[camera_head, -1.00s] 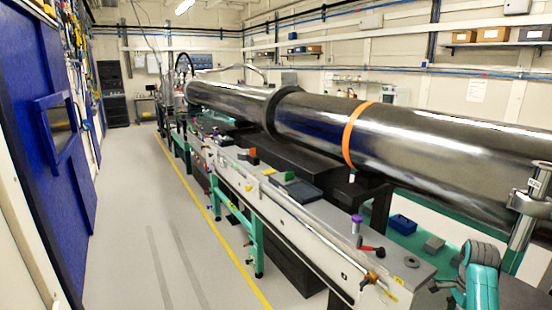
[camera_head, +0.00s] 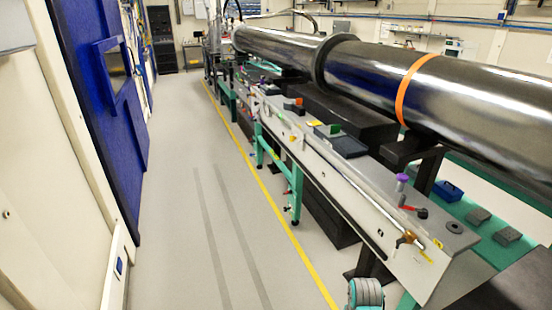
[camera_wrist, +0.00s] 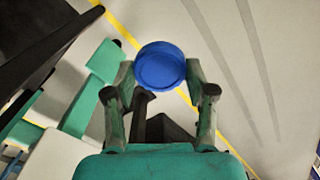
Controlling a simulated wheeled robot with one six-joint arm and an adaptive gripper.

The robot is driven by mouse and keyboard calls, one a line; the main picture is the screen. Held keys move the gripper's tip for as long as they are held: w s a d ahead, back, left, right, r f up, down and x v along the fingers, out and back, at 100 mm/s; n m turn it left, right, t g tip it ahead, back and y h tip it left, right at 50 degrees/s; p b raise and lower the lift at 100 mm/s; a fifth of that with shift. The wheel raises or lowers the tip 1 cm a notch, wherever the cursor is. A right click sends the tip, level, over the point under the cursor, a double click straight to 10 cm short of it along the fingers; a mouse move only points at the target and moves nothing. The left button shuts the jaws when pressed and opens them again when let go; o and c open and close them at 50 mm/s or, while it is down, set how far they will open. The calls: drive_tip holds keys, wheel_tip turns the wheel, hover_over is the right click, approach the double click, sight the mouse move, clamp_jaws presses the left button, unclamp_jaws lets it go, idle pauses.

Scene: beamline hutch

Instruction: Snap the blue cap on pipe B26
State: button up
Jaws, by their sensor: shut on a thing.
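The blue cap (camera_wrist: 160,66) is a round, shallow disc in the wrist view. My gripper (camera_wrist: 160,78) is shut on it, with one fingertip on each side of its rim. The cap is held above the floor beside a bench frame. In the head view the cap and the gripper's fingers are not visible; only a teal part of my arm shows at the bottom edge. A large shiny steel pipe (camera_head: 460,95) with an orange band runs along the bench. No B26 label is readable, so I cannot tell which pipe is B26.
The long bench (camera_head: 350,195) carries a purple-topped fitting (camera_head: 402,180), a red-handled valve and a dark tray (camera_head: 342,145). A blue box (camera_head: 448,190) sits behind. Clear grey floor (camera_head: 180,230) lies between the bench's yellow line and the blue door (camera_head: 95,110).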

drive_tip(key=s+a+f+n, duration=0.2)
drive_tip(key=s+a+n, duration=0.1)
drive_tip(key=a, duration=0.2)
drive_tip(key=shift+w, duration=0.1)
drive_tip(key=w+d+r+m, duration=0.2)
drive_tip(key=w+d+m, duration=0.1)
drive_tip(key=d, duration=0.3)
drive_tip(key=w+d+r+m, duration=0.2)
drive_tip(key=d+r+m, duration=0.1)
drive_tip(key=d, duration=0.3)
drive_tip(key=d+r+m, duration=0.5)
drive_tip(key=d, duration=0.5)
drive_tip(key=s+d+r+m, duration=0.1)
drive_tip(key=d+r+m, duration=0.4)
drive_tip(key=d, duration=0.6)
drive_tip(key=d+r+m, duration=0.5)
drive_tip(key=d+m, duration=0.1)
drive_tip(key=d, duration=0.5)
drive_tip(key=shift+s+r, duration=0.25)
drive_tip(key=shift+s, duration=0.05)
